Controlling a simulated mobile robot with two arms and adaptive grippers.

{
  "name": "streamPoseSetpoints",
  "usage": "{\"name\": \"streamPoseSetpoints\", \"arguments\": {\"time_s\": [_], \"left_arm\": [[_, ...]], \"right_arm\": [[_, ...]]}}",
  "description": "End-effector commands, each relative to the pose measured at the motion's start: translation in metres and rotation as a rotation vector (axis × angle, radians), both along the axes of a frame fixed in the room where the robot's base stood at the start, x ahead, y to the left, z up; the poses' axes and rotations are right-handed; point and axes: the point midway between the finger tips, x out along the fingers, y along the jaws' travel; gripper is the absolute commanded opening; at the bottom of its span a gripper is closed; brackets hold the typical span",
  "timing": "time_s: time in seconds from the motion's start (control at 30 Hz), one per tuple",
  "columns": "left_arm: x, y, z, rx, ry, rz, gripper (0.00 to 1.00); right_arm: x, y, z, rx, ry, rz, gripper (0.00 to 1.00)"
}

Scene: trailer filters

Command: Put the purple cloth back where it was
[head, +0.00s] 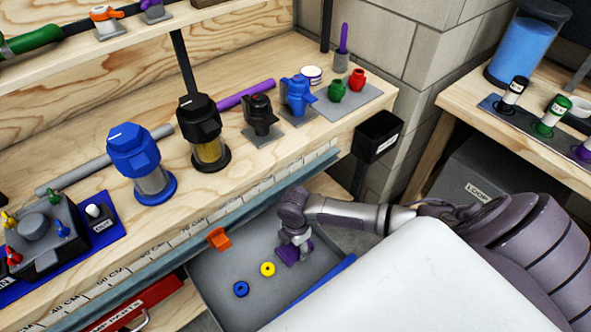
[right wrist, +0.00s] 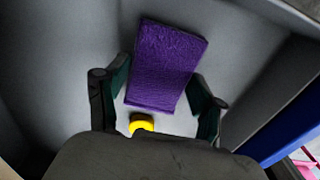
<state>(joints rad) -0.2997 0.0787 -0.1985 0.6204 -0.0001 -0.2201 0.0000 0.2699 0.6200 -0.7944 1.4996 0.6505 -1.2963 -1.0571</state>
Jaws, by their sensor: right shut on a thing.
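The purple cloth (head: 286,254) is at the tip of my right gripper (head: 296,245), low inside the grey tray (head: 222,274) under the bench edge. In the right wrist view the cloth (right wrist: 167,65) is a folded, textured purple rectangle between the two dark fingers of my right gripper (right wrist: 160,80). The gripper is shut on it. Whether the cloth touches the tray floor is hard to tell. My left gripper is not in view.
A yellow ring (head: 267,268) and a blue ring (head: 241,289) lie in the tray beside the cloth. An orange clip (head: 219,238) sits on the tray's bench-side edge. Blue (head: 141,163) and black (head: 203,133) filters stand on the bench above. A black bin (head: 377,137) hangs at the bench end.

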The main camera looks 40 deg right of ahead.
Motion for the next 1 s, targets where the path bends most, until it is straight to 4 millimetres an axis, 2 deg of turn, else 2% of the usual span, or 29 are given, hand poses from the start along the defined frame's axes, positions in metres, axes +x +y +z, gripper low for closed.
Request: {"name": "streamPoseSetpoints", "arguments": {"time_s": [0.03, 0.17, 0.57, 0.67, 1.0], "left_arm": [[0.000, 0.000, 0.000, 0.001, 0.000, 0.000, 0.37], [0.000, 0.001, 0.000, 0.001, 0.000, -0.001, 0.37], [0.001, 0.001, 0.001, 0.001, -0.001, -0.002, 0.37], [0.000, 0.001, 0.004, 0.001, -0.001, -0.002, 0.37], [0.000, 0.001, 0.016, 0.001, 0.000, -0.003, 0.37]], "right_arm": [[0.000, 0.000, -0.001, 0.000, 0.000, 0.000, 0.71], [0.000, 0.000, -0.001, 0.000, 0.000, 0.000, 0.93], [0.000, 0.000, 0.004, 0.000, -0.001, 0.000, 0.93], [0.001, 0.000, 0.017, 0.000, -0.003, 0.001, 0.93], [0.001, -0.001, 0.089, 0.000, -0.004, 0.001, 0.93]]}}
